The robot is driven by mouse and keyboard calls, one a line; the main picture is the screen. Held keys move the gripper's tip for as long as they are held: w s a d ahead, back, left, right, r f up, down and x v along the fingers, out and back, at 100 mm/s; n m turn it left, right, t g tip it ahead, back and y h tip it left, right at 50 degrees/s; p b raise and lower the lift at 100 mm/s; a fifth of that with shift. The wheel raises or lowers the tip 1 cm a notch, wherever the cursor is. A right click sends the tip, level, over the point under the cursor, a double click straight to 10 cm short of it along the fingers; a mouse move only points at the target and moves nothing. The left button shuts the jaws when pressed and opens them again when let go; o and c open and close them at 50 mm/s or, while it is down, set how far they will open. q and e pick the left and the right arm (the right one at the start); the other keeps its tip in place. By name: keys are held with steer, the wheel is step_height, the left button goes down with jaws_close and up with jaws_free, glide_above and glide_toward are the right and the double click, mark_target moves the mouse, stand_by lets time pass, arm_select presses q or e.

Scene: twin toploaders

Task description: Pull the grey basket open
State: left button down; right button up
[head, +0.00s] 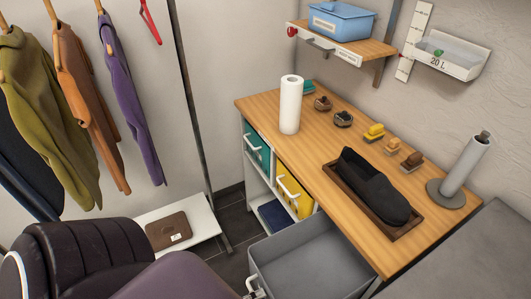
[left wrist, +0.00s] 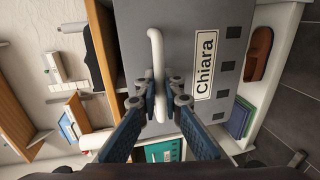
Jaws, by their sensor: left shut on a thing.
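The grey basket (head: 305,262) stands out from under the wooden bench, its open top showing an empty inside. In the left wrist view its grey front (left wrist: 190,25) carries a label reading "Chiara" (left wrist: 204,62) and a white bar handle (left wrist: 156,50). My left gripper (left wrist: 160,100) is shut on that handle, with a finger on each side of the bar. In the head view my left gripper is mostly out of frame at the bottom, by the basket's front. My right gripper is in neither view.
A teal basket (head: 257,150) and a yellow basket (head: 295,192) sit under the bench (head: 310,150). A low white shelf (head: 195,222) holds a brown folded item (head: 169,230).

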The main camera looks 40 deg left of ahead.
arm_select(q)
steer(key=shift+s+a, duration=0.1)
steer(key=shift+s, duration=0.05)
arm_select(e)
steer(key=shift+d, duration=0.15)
arm_select(q)
steer(key=c, duration=2.3)
jaws_free()
steer(key=shift+c, duration=0.2)
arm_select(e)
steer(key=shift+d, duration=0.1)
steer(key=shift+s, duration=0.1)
arm_select(q)
steer(key=v, duration=1.2)
